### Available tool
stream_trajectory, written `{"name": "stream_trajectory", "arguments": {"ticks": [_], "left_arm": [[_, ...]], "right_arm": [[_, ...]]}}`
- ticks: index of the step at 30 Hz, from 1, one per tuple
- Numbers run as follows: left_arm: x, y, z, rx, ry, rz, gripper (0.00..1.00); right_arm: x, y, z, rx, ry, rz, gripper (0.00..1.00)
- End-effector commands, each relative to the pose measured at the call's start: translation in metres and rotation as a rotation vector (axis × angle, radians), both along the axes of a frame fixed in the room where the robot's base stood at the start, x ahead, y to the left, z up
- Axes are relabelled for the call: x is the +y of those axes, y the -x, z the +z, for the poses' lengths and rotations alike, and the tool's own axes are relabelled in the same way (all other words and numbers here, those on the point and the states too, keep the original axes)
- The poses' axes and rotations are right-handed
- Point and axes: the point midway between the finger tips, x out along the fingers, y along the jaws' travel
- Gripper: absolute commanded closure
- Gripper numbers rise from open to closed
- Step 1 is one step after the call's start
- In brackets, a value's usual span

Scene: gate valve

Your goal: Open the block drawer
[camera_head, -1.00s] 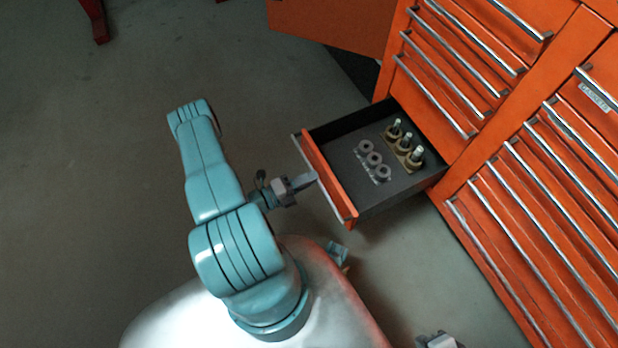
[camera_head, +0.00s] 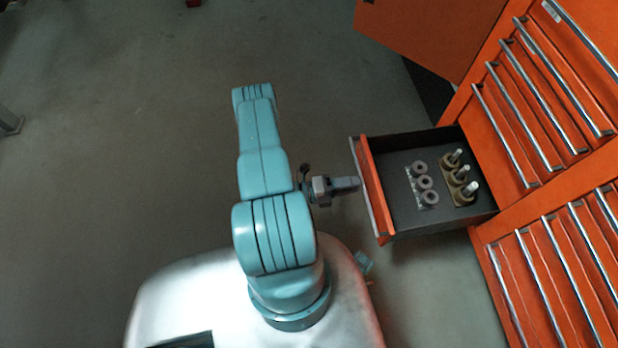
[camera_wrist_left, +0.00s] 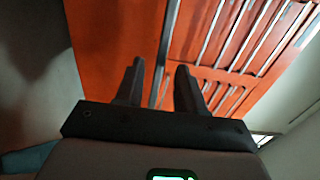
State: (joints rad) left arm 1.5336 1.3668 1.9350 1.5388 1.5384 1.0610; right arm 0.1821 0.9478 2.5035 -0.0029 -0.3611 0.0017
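The block drawer (camera_head: 408,228) is pulled well out of the orange cabinet. Its black interior holds three grey rings (camera_head: 424,182) and a brown block (camera_head: 458,180) with three upright metal-topped pieces. Its front carries a long silver handle (camera_head: 379,214). My left gripper (camera_head: 354,184) is at the middle of this handle in the head view. In the left wrist view the two dark fingers of my left gripper (camera_wrist_left: 160,82) are spread apart, with the handle bar showing between them and not visibly clamped. My right gripper is not in view.
The orange cabinet (camera_head: 520,205) has several shut drawers with silver handles to the right. An orange panel (camera_head: 430,35) stands out at the top. The grey floor (camera_head: 130,150) is clear on the left.

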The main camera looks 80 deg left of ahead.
Motion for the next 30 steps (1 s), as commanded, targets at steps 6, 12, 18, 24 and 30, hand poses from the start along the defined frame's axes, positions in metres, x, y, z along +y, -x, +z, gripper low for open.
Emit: {"name": "stream_trajectory", "arguments": {"ticks": [6, 12, 18, 24, 30], "left_arm": [[0.006, 0.056, 0.002, 0.003, -0.002, 0.009, 0.62], [0.009, 0.106, 0.001, 0.002, -0.003, 0.007, 0.62], [0.011, 0.138, 0.0, 0.001, -0.002, 0.003, 0.62], [0.011, 0.147, 0.0, 0.0, 0.0, 0.001, 0.62], [0.011, 0.147, 0.0, 0.0, 0.0, 0.001, 0.62]], "right_arm": [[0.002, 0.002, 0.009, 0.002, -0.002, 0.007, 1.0], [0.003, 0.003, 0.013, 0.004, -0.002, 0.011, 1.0], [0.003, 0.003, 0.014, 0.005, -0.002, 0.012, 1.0], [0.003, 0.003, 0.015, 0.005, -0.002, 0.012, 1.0], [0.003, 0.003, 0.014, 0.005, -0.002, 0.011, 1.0]]}}
